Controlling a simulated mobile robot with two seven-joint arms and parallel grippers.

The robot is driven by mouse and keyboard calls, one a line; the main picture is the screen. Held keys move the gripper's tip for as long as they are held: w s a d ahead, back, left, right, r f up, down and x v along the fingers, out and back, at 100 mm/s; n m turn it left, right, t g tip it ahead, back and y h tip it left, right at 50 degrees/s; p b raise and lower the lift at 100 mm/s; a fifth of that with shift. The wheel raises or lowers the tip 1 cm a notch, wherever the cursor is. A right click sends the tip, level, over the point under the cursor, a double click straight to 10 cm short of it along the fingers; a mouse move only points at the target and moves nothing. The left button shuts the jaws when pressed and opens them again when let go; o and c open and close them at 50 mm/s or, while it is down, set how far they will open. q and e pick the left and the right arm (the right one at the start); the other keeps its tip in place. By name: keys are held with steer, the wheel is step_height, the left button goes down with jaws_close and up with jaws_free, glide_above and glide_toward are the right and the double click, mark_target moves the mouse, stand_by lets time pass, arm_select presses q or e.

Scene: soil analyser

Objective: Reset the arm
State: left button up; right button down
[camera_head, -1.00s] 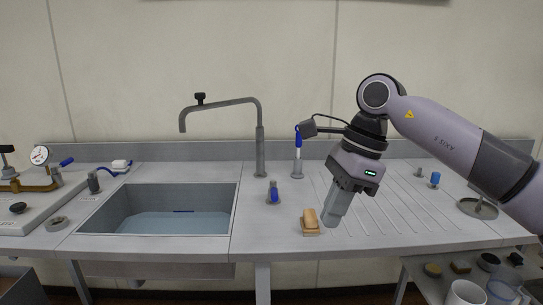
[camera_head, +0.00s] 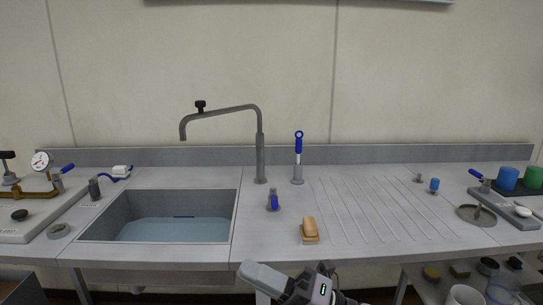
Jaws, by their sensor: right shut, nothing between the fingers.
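My right gripper (camera_head: 268,280) is low in the head view, in front of the bench's front edge and below the worktop. Its fingers point left and are shut with nothing between them. It is apart from everything on the bench. Only the gripper and a bit of my right arm show at the bottom edge; the rest of the arm is out of view. My left gripper is not in view.
A gauge rig (camera_head: 41,161) stands left. A cart (camera_head: 425,283) with cups is lower right.

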steer(key=s+d+f+m+t+h+p, duration=0.1)
steer(key=d+f+m+t+h, duration=0.6)
steer(key=m, duration=0.5)
steer(key=s+d+f+m+t+h, duration=0.1)
steer(key=d+f+m+t+h, duration=0.55)
steer(key=f+m, duration=0.5)
steer(key=s+d+f+m+g+h+p, duration=0.1)
steer(key=s+d+f+m+g+h, duration=0.5)
steer(key=s+f, duration=0.6)
steer(key=s+d+m+g, duration=0.2)
steer(key=d+m, duration=0.1)
steer(key=m, duration=0.1)
steer(key=shift+s+f, duration=0.15)
steer(key=shift+f, duration=0.05)
steer(key=shift+h, duration=0.25)
